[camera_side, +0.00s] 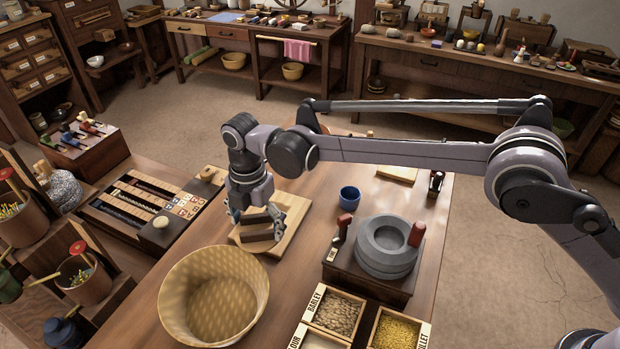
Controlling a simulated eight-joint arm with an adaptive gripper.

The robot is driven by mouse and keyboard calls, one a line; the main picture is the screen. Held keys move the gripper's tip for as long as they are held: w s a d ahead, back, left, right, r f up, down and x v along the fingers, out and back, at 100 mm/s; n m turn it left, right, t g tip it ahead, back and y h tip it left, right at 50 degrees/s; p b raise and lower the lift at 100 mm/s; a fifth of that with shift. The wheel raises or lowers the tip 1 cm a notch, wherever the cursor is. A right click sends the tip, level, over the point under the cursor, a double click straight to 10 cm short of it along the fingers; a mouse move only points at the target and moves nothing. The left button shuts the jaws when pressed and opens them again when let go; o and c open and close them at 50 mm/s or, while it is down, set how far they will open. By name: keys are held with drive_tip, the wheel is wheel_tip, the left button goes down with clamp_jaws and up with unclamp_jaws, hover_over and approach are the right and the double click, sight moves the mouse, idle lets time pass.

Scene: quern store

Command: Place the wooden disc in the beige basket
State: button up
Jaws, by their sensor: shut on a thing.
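The beige basket (222,303) stands upright at the front left of the wooden table. It is round, woven and wide open, and its visible inside is empty. My gripper (262,232) points down over a pale wooden board (292,215), just behind the basket and slightly right of it. I cannot tell whether the disc still touches the board.
A grey stone quern (388,247) on a dark stand and a blue cup (349,197) stand to the right. Grain boxes (338,312) lie at the front. A game box (150,205) with a round knob is at the left. Bare table lies between basket and quern.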

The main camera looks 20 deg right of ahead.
drive_tip(key=s+a+n, duration=0.2)
drive_tip(key=s+a, duration=0.6)
drive_tip(key=a, duration=0.3)
hover_over(222, 308)
wheel_tip(222, 308, down, 6)
drive_tip(key=shift+r, duration=0.15)
drive_tip(key=shift+f, duration=2.25)
drive_tip(key=shift+f, duration=0.15)
drive_tip(key=o, duration=1.2)
